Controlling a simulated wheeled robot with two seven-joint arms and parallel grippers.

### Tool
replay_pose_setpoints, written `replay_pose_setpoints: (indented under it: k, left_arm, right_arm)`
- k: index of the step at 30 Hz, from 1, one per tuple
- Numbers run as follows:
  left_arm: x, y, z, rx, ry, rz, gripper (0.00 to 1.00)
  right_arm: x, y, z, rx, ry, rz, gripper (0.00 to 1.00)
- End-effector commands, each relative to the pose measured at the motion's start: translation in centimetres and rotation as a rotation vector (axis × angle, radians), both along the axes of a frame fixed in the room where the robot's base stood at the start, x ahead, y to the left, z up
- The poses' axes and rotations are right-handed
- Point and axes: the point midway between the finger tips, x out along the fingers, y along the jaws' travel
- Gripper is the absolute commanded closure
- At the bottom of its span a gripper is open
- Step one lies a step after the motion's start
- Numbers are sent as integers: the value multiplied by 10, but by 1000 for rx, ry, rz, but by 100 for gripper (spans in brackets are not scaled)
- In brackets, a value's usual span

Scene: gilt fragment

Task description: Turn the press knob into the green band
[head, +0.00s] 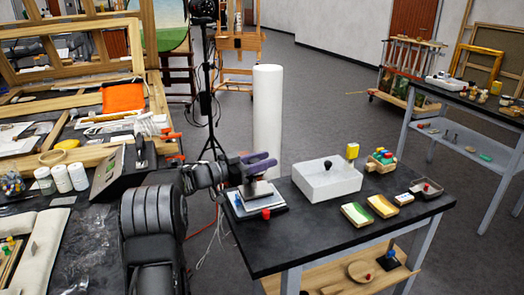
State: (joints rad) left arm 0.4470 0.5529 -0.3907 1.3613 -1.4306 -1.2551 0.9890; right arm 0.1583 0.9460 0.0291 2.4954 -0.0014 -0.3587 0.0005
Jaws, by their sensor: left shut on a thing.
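The small press (258,200) stands at the left end of the dark-topped table, with a pale, dark-edged base and a mauve-brown upper part. My left gripper (260,163), with purple fingers, is right over the press and shut on its knob, which the fingers hide. A small red piece (266,213) shows at the front of the press. The green band cannot be made out at this size. My right gripper is not in view.
A tall white cylinder (267,115) stands behind. The table's front middle is bare.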

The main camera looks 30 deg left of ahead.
Motion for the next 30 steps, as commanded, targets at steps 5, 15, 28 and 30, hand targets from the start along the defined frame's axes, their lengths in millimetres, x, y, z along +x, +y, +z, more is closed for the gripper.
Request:
replay_pose_setpoints:
  k: [5,15,28,30]
  left_arm:
    - [-2,0,1,0,-5,-117,100]
    - [-3,-5,1,0,-6,-229,100]
    - [-3,-7,2,1,-7,-236,62]
    - [-3,-7,2,1,-7,-236,56]
  right_arm:
    - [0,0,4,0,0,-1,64]
    - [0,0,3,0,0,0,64]
    - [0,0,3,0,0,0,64]
    - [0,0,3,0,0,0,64]
